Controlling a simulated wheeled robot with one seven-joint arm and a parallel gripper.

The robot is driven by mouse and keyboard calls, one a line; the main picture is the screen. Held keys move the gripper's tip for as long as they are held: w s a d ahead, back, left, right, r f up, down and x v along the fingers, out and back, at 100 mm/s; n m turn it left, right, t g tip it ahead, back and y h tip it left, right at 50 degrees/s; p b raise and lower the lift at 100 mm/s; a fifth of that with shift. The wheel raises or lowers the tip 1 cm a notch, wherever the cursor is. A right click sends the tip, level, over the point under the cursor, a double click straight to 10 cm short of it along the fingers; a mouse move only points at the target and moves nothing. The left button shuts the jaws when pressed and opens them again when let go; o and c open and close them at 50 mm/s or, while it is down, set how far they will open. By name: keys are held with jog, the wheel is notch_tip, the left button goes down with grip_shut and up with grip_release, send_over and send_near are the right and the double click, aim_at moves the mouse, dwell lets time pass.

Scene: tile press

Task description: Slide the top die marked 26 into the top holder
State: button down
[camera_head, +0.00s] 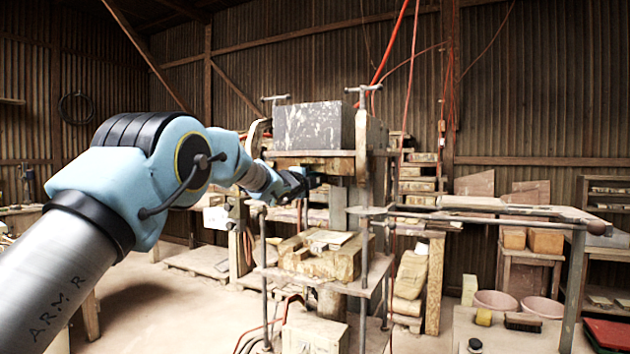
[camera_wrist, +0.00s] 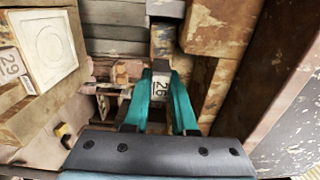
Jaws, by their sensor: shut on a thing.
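My gripper (camera_wrist: 160,112) has teal fingers, shut on a piece with a white label reading 26 (camera_wrist: 161,86), the top die. A brown worn part (camera_wrist: 163,42) lies just beyond the label; I cannot tell whether it belongs to the die. In the head view my gripper (camera_head: 300,182) is at the left side of the press, just below its upper plate (camera_head: 318,154). The die is too small and hidden to make out there. The top holder is not clearly seen; a worn wooden block (camera_wrist: 222,28) is close to the right of the die in the wrist view.
A lower block marked 29 (camera_wrist: 10,66) carries a pale square plate (camera_wrist: 45,45) at left. In the head view a worn block (camera_head: 345,262) sits on the press's lower shelf. A large grey block (camera_head: 308,127) tops the press. Thin upright rods (camera_head: 362,200) flank it.

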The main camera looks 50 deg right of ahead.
jog(key=shift+w+d+r+p, duration=0.1)
jog(key=shift+d+r+p, duration=0.1)
jog(key=shift+d+p, duration=0.25)
jog(key=c, duration=0.6)
grip_release()
jog(key=shift+f, duration=0.15)
jog(key=shift+c, duration=0.2)
jog(key=shift+f, duration=0.2)
jog(key=b+v, duration=0.7)
jog(key=v, duration=0.4)
jog(key=shift+r, duration=0.15)
